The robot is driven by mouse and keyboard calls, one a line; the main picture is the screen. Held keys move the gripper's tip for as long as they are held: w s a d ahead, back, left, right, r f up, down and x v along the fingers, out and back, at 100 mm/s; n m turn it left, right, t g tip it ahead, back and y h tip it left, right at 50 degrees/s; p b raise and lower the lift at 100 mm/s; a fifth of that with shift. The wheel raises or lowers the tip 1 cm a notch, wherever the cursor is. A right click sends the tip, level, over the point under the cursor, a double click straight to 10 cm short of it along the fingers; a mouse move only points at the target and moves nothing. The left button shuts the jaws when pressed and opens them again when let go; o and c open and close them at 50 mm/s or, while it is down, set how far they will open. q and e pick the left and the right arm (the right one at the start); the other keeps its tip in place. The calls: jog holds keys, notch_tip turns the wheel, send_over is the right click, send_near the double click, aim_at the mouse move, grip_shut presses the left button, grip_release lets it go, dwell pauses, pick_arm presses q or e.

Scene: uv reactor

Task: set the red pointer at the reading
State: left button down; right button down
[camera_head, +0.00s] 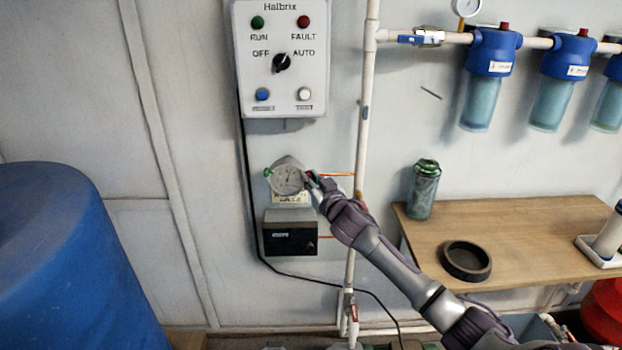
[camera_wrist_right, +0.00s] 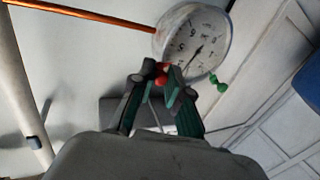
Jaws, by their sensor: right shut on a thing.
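A round white gauge (camera_head: 287,180) with a dark needle is on the wall below the control box. Its dial (camera_wrist_right: 195,42) fills the top of the right wrist view, with a green knob (camera_wrist_right: 217,83) on its rim. My right gripper (camera_head: 311,177) reaches the gauge's right edge. In the right wrist view its fingertips (camera_wrist_right: 163,78) are shut on a small red piece (camera_wrist_right: 161,72) at the rim, which seems to be the red pointer. The fingers hide part of it. My left gripper is in neither view.
A control box (camera_head: 281,58) hangs above the gauge and a black box (camera_head: 290,232) below it. A white vertical pipe (camera_head: 362,130) runs just right of the gauge. A wooden table (camera_head: 540,225) holds a green canister (camera_head: 424,188) and a black dish (camera_head: 466,261). A blue tank (camera_head: 60,260) stands left.

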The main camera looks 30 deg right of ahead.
aim_at(291, 164)
jog(key=r+n+g+p, duration=0.1)
jog(key=p, duration=0.2)
jog(key=w+a+r+n+p, duration=0.1)
jog(key=n+p, duration=0.1)
jog(key=p, duration=0.2)
jog(key=a+r+n+g+p, duration=0.1)
jog(key=n+p, duration=0.1)
jog(key=p, duration=0.2)
jog(key=shift+w+a+r+g, duration=0.1)
jog(key=shift+w+r+g, duration=0.05)
jog(key=shift+r+g, duration=0.15)
jog(key=shift+w+a+r+n+g+h+p, duration=0.1)
jog(key=shift+w+a+n+g+h+p, duration=0.25)
jog(key=shift+n+p, duration=0.65)
jog(key=shift+a+h+p, duration=0.25)
jog(key=shift+a+p, duration=0.05)
jog(key=shift+p, duration=0.35)
jog(key=shift+n, duration=0.3)
jog(key=c, duration=1.2)
grip_release()
jog(key=shift+o, duration=0.2)
jog(key=v, duration=1.2)
